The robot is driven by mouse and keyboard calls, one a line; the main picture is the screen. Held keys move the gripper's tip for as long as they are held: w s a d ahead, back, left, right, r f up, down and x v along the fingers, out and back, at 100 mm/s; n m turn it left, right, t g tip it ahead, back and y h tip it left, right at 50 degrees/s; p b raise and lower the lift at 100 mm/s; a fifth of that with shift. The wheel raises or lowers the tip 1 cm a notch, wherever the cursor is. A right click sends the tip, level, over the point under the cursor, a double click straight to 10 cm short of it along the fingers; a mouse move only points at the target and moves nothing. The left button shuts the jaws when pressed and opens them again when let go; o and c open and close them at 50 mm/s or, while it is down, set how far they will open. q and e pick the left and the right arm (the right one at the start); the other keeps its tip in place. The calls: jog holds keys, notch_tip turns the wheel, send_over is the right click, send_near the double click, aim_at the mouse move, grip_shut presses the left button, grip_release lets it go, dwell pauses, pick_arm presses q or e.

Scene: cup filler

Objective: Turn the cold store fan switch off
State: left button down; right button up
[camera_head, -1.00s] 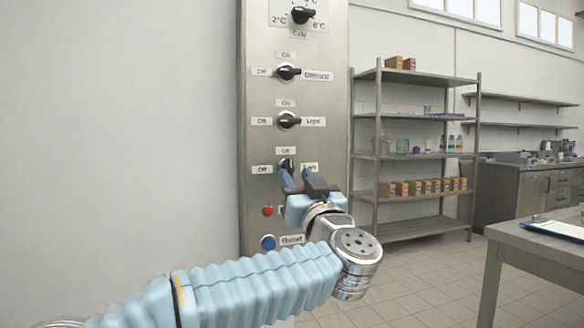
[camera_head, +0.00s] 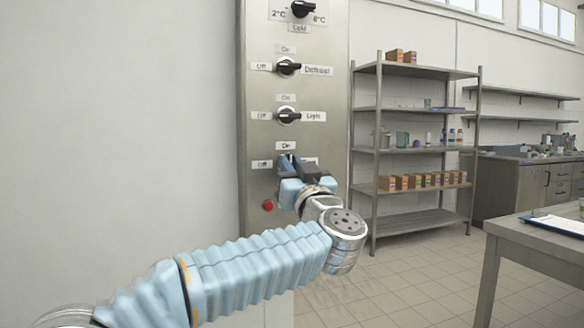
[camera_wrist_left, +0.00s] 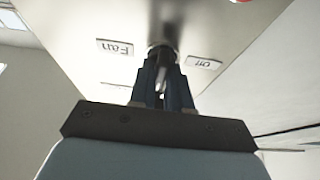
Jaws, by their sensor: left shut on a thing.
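The fan switch is a dark rotary knob (camera_wrist_left: 162,52) on the steel panel (camera_head: 258,195). In the left wrist view it sits between a "Fan" label (camera_wrist_left: 115,48) and an "Off" label (camera_wrist_left: 204,63). My left gripper (camera_wrist_left: 161,84) is shut on the knob, with its blue fingers on either side. In the head view my left gripper (camera_head: 287,163) covers the knob and part of the label to its right; the "Off" label (camera_head: 262,164) shows to the left and the "On" label (camera_head: 286,146) above. How far the knob is turned is hard to tell. My right gripper is not in view.
Above are the Light knob (camera_head: 288,115), the Defrost knob (camera_head: 287,66) and the temperature knob (camera_head: 302,9). A red button (camera_head: 267,205) is below left. A shelf rack (camera_head: 415,149) and a table (camera_head: 500,240) stand to the right.

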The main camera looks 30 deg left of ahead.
pick_arm(q)
jog(key=shift+n, duration=0.5)
jog(key=shift+d+n+g, duration=0.1)
jog(key=shift+n+g, duration=1.35)
jog(key=shift+n, duration=2.1)
jog(key=shift+a+n+g, duration=0.1)
jog(key=shift+n+g, duration=1.4)
jog(key=shift+n, duration=2.1)
jog(key=shift+d+n+g, duration=0.1)
jog(key=shift+n+g, duration=1.35)
jog(key=shift+n, duration=2.1)
jog(key=c, duration=1.2)
grip_release()
jog(key=shift+r, duration=0.1)
jog(key=shift+o, duration=0.2)
